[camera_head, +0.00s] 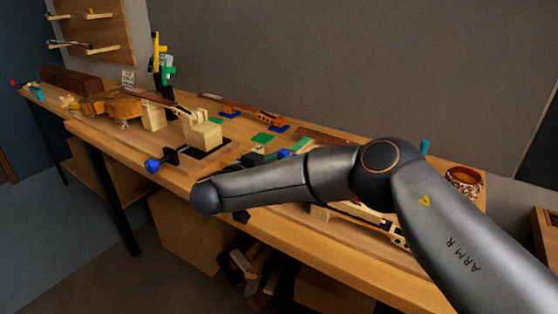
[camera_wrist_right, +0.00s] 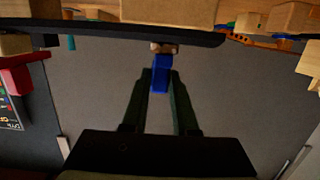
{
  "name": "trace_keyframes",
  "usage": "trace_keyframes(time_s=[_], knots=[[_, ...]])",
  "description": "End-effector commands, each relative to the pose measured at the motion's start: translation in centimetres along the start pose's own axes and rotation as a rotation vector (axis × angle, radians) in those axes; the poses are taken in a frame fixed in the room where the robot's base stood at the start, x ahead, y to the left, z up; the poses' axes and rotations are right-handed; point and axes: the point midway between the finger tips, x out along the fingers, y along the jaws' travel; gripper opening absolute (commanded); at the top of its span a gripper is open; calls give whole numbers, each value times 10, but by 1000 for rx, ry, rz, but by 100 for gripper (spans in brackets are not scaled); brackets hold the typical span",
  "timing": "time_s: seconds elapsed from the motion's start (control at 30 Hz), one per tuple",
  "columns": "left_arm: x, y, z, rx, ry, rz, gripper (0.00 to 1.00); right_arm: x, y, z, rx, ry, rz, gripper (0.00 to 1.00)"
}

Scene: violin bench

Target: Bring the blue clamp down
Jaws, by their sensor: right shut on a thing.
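In the right wrist view, my right gripper (camera_wrist_right: 161,88) is shut on a narrow blue piece, seemingly the blue clamp (camera_wrist_right: 160,74). Its upper end meets a small tan piece near the edge of a dark slab (camera_wrist_right: 110,32). In the head view, my right forearm reaches left across the bench front, and the fingers cannot be made out. A blue-handled clamp (camera_head: 153,165) with a dark bar shows at the front edge of the bench, left of the forearm's end. I cannot tell whether it is the same piece. My left gripper is out of view.
The long wooden bench (camera_head: 150,179) carries a violin body (camera_head: 110,105), wooden blocks (camera_head: 200,132) and green pads (camera_head: 262,138). A rack with yellow and green clamps (camera_head: 162,60) stands at the back. A patterned pot (camera_head: 464,181) is at the right end.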

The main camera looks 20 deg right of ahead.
Motion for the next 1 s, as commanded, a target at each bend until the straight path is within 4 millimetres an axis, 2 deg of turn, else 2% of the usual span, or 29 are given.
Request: trace_keyframes(time_s=[0.17, 0.2, 0.43, 0.77, 0.87, 1.0], knots=[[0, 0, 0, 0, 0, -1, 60, 0, 0, -1, 0, 4, 0, 0], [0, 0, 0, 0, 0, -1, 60, 0, 0, -1, 0, 3, 0, 31], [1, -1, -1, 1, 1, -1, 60, 0, 0, 0, -1, 1, 0, 57], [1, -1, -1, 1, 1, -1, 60, -4, 0, 0, -2, 0, -1, 57], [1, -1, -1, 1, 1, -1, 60, -16, -1, 0, -2, -1, -3, 57], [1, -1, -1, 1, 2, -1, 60, -45, -1, 0, -3, 1, -5, 57]])
